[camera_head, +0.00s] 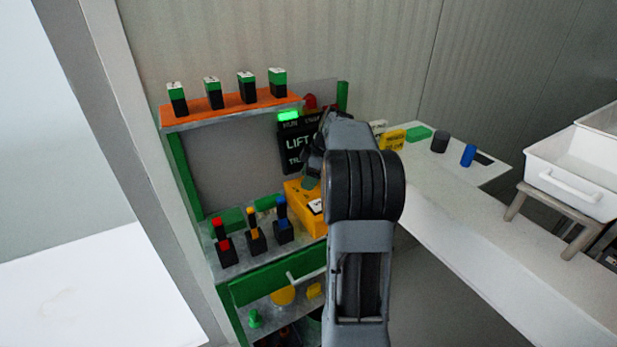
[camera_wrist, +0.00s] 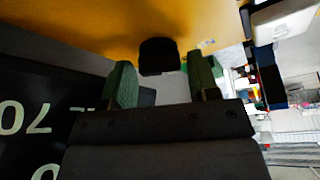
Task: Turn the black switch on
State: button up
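The black switch (camera_wrist: 158,55) shows in the wrist view as a dark block on a yellow surface (camera_wrist: 90,22). My gripper (camera_wrist: 161,74) is open, with one green finger on each side of the switch's line. The switch appears just beyond the fingertips, between them; I cannot tell whether they touch it. In the head view my gripper (camera_head: 311,179) is partly hidden behind my arm, close to the yellow box (camera_head: 300,195). The black switch cannot be made out there. A white part (camera_head: 316,206) shows on the box.
A black sign (camera_head: 295,150) stands behind the box; a dark panel with white characters (camera_wrist: 40,115) fills the wrist view's left. Red, yellow and blue-topped black items (camera_head: 255,238) stand left of the box. An orange shelf (camera_head: 230,108) is above. A white table (camera_head: 470,250) lies right.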

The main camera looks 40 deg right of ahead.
jog(key=shift+o, duration=1)
